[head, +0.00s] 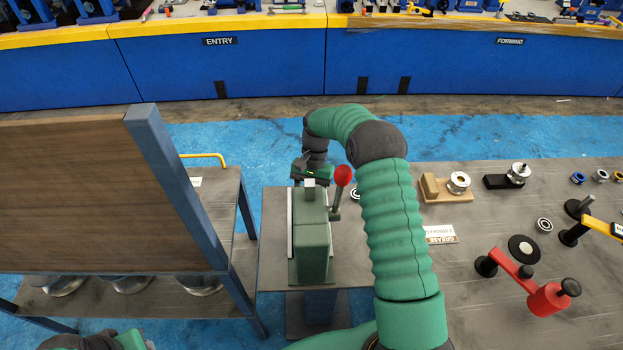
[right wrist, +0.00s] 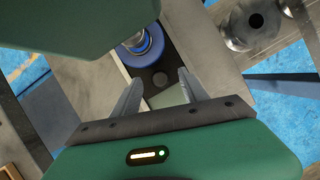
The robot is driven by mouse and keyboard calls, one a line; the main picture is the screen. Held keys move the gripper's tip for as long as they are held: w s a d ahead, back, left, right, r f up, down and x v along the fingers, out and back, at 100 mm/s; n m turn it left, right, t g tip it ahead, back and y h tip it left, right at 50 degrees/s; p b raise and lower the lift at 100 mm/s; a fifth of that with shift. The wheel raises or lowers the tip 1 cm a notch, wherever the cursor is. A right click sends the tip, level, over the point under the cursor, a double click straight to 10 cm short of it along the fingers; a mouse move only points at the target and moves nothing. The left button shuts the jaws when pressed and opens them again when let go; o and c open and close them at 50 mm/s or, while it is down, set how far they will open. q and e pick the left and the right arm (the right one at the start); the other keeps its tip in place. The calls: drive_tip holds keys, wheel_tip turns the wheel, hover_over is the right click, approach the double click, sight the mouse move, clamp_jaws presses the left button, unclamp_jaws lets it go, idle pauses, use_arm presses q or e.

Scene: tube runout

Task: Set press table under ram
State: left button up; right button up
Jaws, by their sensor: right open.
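The green arbor press (head: 311,235) stands on the left end of the grey table, with a red-knobbed lever (head: 342,176) on its right. My right arm arches over to its far side. My right gripper (right wrist: 158,84) is open in the right wrist view, its two fingers apart over a dark plate (right wrist: 174,57) with a dark round disc (right wrist: 160,79), likely the press table. No held thing shows between the fingers. A silver ram-like cylinder with a blue ring (right wrist: 146,46) is just beyond the fingertips. In the head view the press body hides the press table.
A brown board on a blue frame (head: 150,135) stands close on the left. Right of my arm are a tan block with a metal ring (head: 440,189), a black stand (head: 505,180), a red-handled tool (head: 530,283) and several rings. Blue benches line the back.

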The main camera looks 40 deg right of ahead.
drive_tip(key=v, duration=1.3)
drive_tip(key=shift+w+d+r, duration=0.2)
drive_tip(key=shift+d, duration=0.2)
drive_tip(key=shift+d+p, duration=0.2)
drive_tip(key=shift+p, duration=0.2)
